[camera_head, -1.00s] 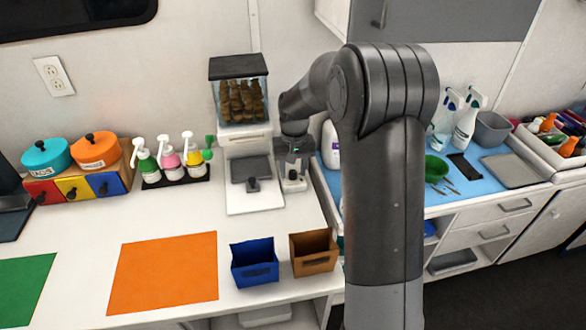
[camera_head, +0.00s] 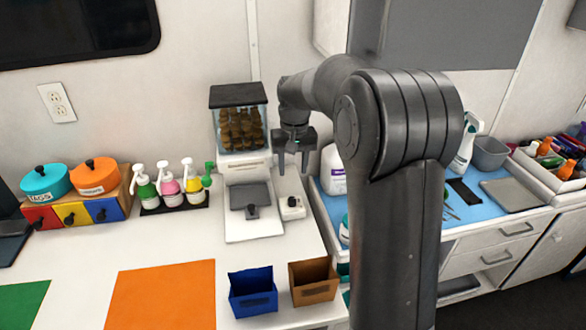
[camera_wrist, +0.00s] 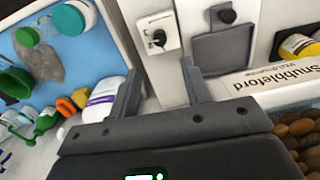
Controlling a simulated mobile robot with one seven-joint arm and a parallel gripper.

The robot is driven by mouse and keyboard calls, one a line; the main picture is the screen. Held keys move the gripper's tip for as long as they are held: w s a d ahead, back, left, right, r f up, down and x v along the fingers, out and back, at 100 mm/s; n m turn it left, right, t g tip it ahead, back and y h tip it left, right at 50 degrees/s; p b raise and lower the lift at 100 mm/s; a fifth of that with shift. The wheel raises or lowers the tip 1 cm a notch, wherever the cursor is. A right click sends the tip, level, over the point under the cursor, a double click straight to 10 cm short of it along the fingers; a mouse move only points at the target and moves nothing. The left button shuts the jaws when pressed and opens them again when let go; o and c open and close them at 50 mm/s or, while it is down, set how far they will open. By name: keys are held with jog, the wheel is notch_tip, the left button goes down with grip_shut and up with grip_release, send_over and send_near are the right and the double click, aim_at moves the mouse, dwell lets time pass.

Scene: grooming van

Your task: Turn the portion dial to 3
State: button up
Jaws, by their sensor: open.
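The portion dial (camera_head: 292,203) is a small dark knob on a low white box beside the treat dispenser (camera_head: 242,166). In the wrist view the dial (camera_wrist: 158,38) shows as a black knob with a pale pointer on a white plate with marks around it. The marks are too small to read. My gripper (camera_head: 292,172) is open and empty above the dial box, apart from the knob. In the wrist view its fingers (camera_wrist: 160,71) point toward the dial, which lies beyond and between the tips.
The dispenser's hopper (camera_head: 240,128) of brown treats stands close left of my gripper. Its grey flap (camera_head: 250,195) has a black knob. Blue (camera_head: 252,292) and brown (camera_head: 313,282) bins sit at the counter's front. A white jug (camera_head: 331,170) stands close right.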

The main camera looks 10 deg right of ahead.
aim_at(292, 198)
notch_tip(292, 198, down, 11)
jog(key=n, duration=0.7)
jog(key=shift+a+r, duration=0.15)
jog(key=shift+r, duration=0.05)
jog(key=shift+c, duration=0.4)
